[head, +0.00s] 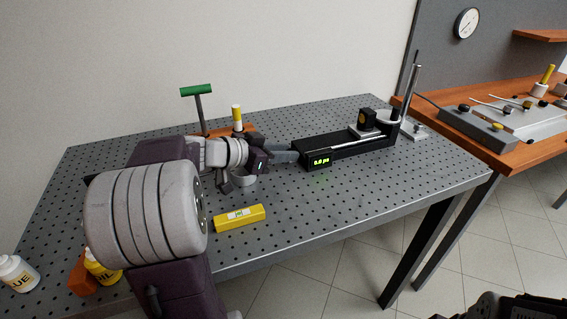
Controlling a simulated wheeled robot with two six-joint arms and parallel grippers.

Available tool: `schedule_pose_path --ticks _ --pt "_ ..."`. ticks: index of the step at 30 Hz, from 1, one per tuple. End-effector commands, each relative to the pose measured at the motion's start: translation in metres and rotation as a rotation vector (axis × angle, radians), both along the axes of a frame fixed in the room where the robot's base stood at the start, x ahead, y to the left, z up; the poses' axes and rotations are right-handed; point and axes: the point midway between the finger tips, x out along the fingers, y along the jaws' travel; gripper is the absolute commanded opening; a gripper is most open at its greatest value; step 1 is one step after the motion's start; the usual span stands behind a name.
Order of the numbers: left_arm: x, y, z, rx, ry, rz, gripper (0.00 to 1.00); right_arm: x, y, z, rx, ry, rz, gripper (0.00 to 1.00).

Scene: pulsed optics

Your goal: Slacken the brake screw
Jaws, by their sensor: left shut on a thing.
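A long black optical stage (350,146) lies on the perforated grey table, with a green display reading about 0.0 ps at its near left end. My left gripper (287,154) comes in from the left and meets this end. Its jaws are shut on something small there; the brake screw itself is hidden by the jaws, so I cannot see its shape. A small black block on a pale carriage (367,123) stands toward the far end of the stage. My right gripper is not in view; only a dark part of my body shows at the bottom right.
A green T-handle tool (198,92) and a yellow-capped tool (237,113) stand behind my left arm. A yellow level (239,218) lies in front of it. A glue bottle (18,273) and a yellow bottle (104,268) stand front left. The table's front right is clear.

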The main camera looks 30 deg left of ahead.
Motion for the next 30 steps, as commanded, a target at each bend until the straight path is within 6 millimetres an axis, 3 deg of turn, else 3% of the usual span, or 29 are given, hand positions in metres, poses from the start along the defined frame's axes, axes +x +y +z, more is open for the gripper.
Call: schedule_pose_path --ticks 8,9,11,23,30 --pt "0.000 0.000 0.001 -0.001 0.002 0.001 0.00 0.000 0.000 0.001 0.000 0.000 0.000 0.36" --pt "0.000 0.000 0.001 -0.001 0.002 0.001 0.35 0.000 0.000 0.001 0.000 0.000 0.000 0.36" --pt "0.000 0.000 0.001 -0.001 0.002 0.001 0.48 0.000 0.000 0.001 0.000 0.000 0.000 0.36" --pt "-0.006 0.003 0.005 -0.001 -0.001 0.001 0.48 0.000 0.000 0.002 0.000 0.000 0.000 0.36" --pt "-0.048 0.025 0.024 0.002 0.000 0.007 0.48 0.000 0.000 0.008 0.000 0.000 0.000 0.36"
